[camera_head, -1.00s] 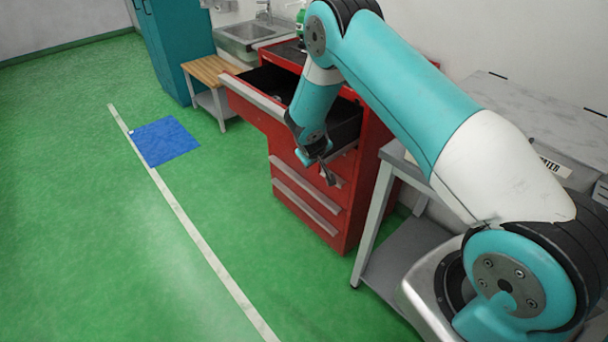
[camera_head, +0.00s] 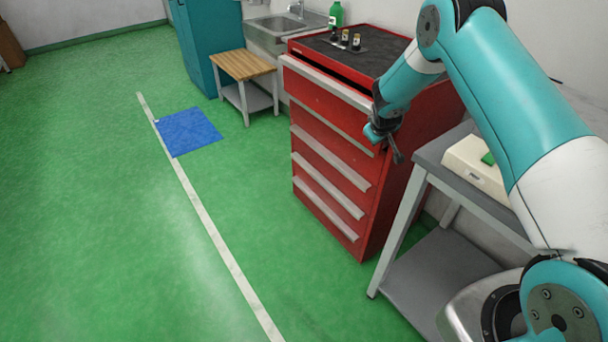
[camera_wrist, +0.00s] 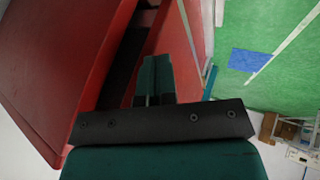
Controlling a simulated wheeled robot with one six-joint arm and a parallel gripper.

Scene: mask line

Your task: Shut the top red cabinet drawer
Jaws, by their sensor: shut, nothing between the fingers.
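The red cabinet (camera_head: 400,190) stands right of centre in the head view. Its top drawer (camera_head: 325,97), with a pale handle strip along its upper edge, sticks out slightly, and a narrow dark gap shows behind the strip. The lower drawers look flush. My gripper (camera_head: 396,152) is at the cabinet's front right corner, just below the right end of the top drawer. It is shut and empty; whether it touches the drawer I cannot tell. In the wrist view the shut fingers (camera_wrist: 155,75) point between red panels, with a dark gap to their left.
Small bottles (camera_head: 345,40) and a green bottle (camera_head: 335,15) stand on and behind the cabinet top. A grey table (camera_head: 440,160) with a cream box (camera_head: 478,165) is close on the right. A wooden-topped stand (camera_head: 243,66) is at left.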

